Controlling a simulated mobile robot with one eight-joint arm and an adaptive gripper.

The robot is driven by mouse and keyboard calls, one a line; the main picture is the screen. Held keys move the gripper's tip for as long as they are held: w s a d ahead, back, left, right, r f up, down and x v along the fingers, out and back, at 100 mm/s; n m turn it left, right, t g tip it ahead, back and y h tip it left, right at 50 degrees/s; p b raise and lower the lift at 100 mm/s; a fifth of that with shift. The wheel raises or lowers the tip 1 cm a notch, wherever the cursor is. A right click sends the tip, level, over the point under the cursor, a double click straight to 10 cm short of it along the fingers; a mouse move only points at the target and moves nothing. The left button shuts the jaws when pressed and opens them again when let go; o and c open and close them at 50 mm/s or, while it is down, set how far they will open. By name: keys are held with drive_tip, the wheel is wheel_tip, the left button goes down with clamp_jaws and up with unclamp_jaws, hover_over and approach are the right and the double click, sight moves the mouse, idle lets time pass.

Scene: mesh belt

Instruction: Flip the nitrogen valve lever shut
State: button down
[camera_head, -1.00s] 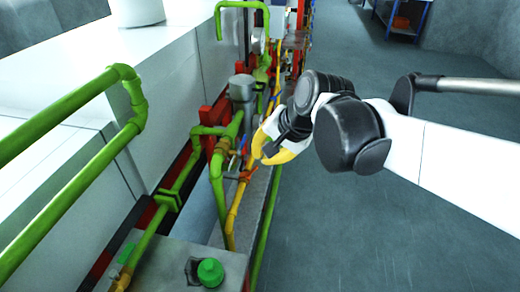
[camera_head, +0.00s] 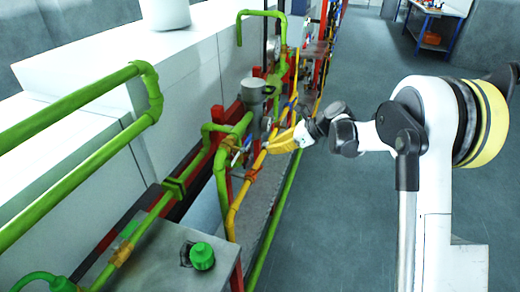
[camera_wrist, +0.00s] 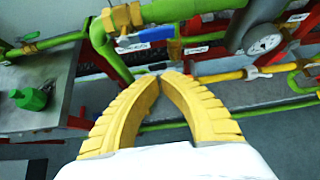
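A valve with a brass body (camera_wrist: 122,20) sits on a green pipe at the top of the wrist view. A blue lever (camera_wrist: 150,36) lies along the pipe beside it, roughly in line with it. The tag lettering is too small to read, so I cannot tell whether this is the nitrogen valve. My gripper (camera_wrist: 160,77) has yellow fingers that meet at the tips, with nothing seen between them. It is below the blue lever in the wrist view, apart from it. In the head view my gripper (camera_head: 268,148) is just right of the pipe rack.
A yellow pipe (camera_head: 233,212) runs along the rack beside green pipes (camera_head: 221,180). A pressure gauge (camera_wrist: 264,43) is right of my fingers in the wrist view. A metal box (camera_head: 165,255) with a green knob (camera_head: 202,256) stands in front. The floor (camera_head: 330,235) on the right is clear.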

sight(246, 144)
drive_tip(key=shift+w+a+f, duration=0.1)
drive_tip(key=shift+f, duration=0.05)
drive_tip(key=b+x, duration=0.3)
drive_tip(key=x, duration=0.7)
drive_tip(key=shift+a+f+b, duration=0.15)
drive_tip(key=shift+f+b, duration=0.05)
drive_tip(key=shift+b, duration=0.15)
drive_tip(key=r, duration=0.4)
drive_tip(key=shift+d+r+b, duration=0.2)
drive_tip(key=shift+r+b, duration=0.1)
drive_tip(key=shift+b, duration=0.1)
